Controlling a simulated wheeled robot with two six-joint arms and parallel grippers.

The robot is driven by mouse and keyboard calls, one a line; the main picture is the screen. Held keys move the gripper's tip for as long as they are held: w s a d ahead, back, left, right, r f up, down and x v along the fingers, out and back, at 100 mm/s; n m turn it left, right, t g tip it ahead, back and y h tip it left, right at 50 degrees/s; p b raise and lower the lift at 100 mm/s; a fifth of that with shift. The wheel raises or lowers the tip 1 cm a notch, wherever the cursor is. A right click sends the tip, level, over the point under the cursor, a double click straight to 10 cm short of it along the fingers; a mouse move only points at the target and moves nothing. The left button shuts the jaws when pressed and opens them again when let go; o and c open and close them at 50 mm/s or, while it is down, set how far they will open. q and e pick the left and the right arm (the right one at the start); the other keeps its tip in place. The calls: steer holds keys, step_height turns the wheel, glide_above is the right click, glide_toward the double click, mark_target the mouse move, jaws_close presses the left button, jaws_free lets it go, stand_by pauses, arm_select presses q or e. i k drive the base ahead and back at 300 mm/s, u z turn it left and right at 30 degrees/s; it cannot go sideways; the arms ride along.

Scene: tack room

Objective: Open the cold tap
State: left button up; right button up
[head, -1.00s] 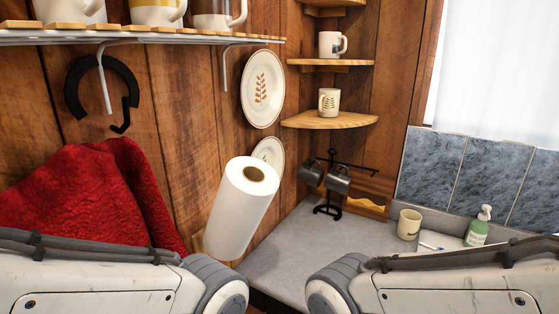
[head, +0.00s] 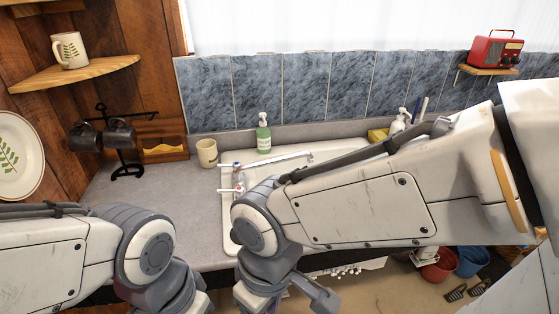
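A white sink (head: 229,238) is set into the grey counter in the head view, mostly hidden behind my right arm. A pale metal spout (head: 283,161) reaches across its back edge. Small tap fittings (head: 237,169) stand at the sink's left end, with a whitish and reddish handle-like part (head: 230,190) in front of them. They are too small to tell which is the cold tap or whether it is open. Both my arms cross the lower part of the view, bent downward at their joints. Neither gripper's fingertips show.
A black mug stand (head: 124,145) is on the counter's left. Bare counter (head: 185,200) lies left of the sink. A red bucket (head: 438,266) and blue bucket (head: 472,261) are on the floor.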

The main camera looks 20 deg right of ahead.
mark_target(236, 164)
steer(key=z, duration=0.1)
steer(key=k, duration=0.6)
steer(key=z, duration=0.5)
steer(key=i, duration=1.3)
steer(key=u, duration=0.5)
steer(key=i, duration=0.4)
steer(key=u, duration=0.3)
